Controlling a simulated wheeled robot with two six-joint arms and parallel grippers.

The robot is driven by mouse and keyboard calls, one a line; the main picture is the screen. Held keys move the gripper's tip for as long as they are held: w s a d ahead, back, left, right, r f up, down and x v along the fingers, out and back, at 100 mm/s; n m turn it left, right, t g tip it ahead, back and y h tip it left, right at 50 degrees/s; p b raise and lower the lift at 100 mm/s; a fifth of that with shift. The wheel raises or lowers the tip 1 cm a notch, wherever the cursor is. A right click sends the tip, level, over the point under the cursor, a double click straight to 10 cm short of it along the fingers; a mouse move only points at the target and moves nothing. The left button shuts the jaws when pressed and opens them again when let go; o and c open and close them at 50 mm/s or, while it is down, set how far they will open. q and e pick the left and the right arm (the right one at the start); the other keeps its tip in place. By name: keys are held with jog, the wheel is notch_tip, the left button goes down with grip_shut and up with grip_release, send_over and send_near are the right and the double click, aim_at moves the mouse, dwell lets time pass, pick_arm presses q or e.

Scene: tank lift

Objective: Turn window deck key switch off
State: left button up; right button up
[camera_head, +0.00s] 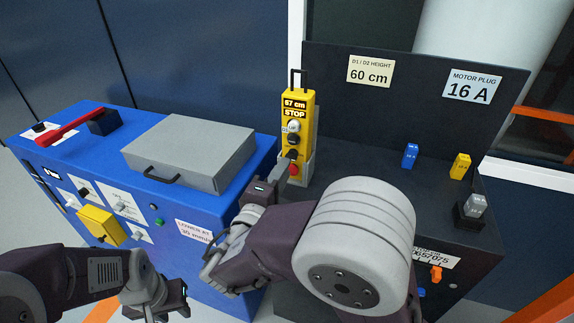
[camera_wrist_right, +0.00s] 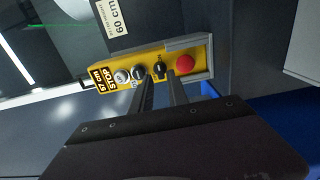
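A yellow control box (camera_head: 299,105) stands upright at the dark back panel. Its display reads 57 cm, with STOP below it. It has a white button (camera_head: 293,126), dark knobs and a red button (camera_head: 294,170). In the right wrist view the box (camera_wrist_right: 185,58) lies sideways. My right gripper (camera_head: 290,162) is at its lower controls. Its two fingers (camera_wrist_right: 158,78) are apart, on either side of a black knob (camera_wrist_right: 159,67); I cannot tell whether they touch it. No control is legibly marked window deck. My left gripper (camera_head: 170,303) is low at left, away from the box, its fingers unclear.
A blue cabinet (camera_head: 200,215) at left carries a grey case (camera_head: 190,150), a red lever (camera_head: 70,127) and a yellow box (camera_head: 100,225). A dark bench at right holds blue (camera_head: 411,155), yellow (camera_head: 460,166) and grey (camera_head: 474,205) plugs.

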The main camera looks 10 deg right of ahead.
aim_at(292, 156)
jog(key=shift+x, duration=1.85)
grip_shut()
jog(key=shift+n, duration=0.3)
jog(key=shift+n+p, duration=5.95)
jog(key=shift+n, duration=2.75)
